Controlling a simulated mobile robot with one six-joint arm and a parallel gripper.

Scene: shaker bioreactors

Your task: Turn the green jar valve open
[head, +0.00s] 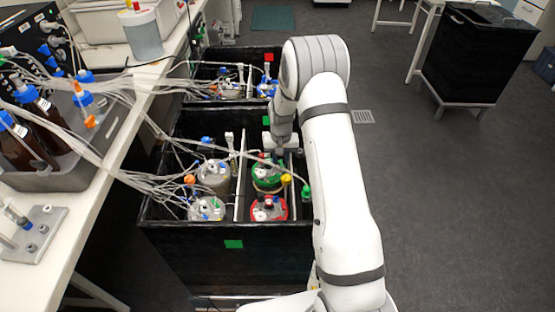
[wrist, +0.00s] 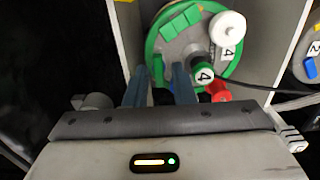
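I cannot tell for sure which part is the valve. My gripper (wrist: 160,72) has its two fingers apart, over the near left edge of the lid, with the green knob just right of the right finger. Nothing shows gripped. In the head view my arm partly covers the gripper.
A red-ringed jar (head: 269,208) stands in front of the green one, with clear-lidded jars (head: 213,173) to the left. Several tubes cross the bin from the bench (head: 120,150). A dark cable (wrist: 265,88) runs right of the knob, and light bin walls (wrist: 285,40) stand close.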

